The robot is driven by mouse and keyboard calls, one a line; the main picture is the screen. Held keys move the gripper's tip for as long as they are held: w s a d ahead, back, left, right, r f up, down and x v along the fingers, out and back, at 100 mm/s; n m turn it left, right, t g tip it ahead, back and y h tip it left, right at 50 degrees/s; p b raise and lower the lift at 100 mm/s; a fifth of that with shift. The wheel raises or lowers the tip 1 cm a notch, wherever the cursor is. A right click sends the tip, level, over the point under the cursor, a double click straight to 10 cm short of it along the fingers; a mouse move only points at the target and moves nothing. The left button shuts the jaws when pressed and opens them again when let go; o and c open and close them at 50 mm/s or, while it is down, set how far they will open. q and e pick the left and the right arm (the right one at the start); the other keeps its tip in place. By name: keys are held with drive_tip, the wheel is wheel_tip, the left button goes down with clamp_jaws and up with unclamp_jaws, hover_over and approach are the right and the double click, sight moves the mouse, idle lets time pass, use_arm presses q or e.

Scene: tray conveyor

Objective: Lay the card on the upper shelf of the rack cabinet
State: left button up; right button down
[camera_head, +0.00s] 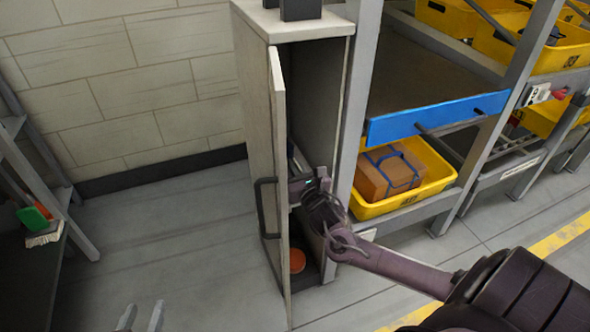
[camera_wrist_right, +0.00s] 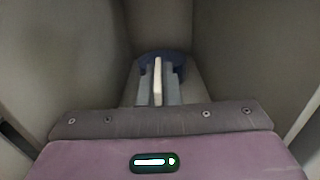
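The narrow rack cabinet (camera_head: 330,70) stands in the middle of the head view with its door (camera_head: 279,170) swung open. My right arm reaches in through the opening, and my right gripper (camera_wrist_right: 158,78) is inside. In the right wrist view its two grey fingers are shut on a thin white piece, the card (camera_wrist_right: 158,88), seen edge-on and upright. In the head view the card is hidden and the fingers are mostly hidden behind the door. I cannot clearly make out the upper shelf. My left gripper (camera_head: 141,318) is open and empty at the bottom left.
A round orange-red object (camera_head: 298,260) lies on the cabinet floor. A dark blue rounded thing (camera_wrist_right: 160,58) shows behind the fingers. Right of the cabinet, a rack holds a yellow bin (camera_head: 430,178) with a brown box (camera_head: 388,174). The floor to the left is clear.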

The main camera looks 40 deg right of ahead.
use_arm(q)
drive_tip(key=shift+w+d+r+t+h, duration=0.15)
drive_tip(key=shift+w+r+t, duration=0.15)
drive_tip(key=shift+r, duration=0.4)
drive_tip(key=shift+w+a+r+t+h, duration=0.1)
drive_tip(key=shift+w+r+t+h, duration=0.1)
drive_tip(key=shift+r+t, duration=0.35)
use_arm(e)
drive_tip(key=shift+w+f, duration=0.1)
drive_tip(key=shift+f, duration=0.1)
use_arm(q)
drive_tip(key=shift+r, duration=0.25)
use_arm(e)
drive_tip(key=shift+f, duration=0.1)
drive_tip(key=c, duration=1.6)
unclamp_jaws()
use_arm(q)
drive_tip(key=shift+w+r, duration=0.1)
drive_tip(key=shift+r, duration=0.05)
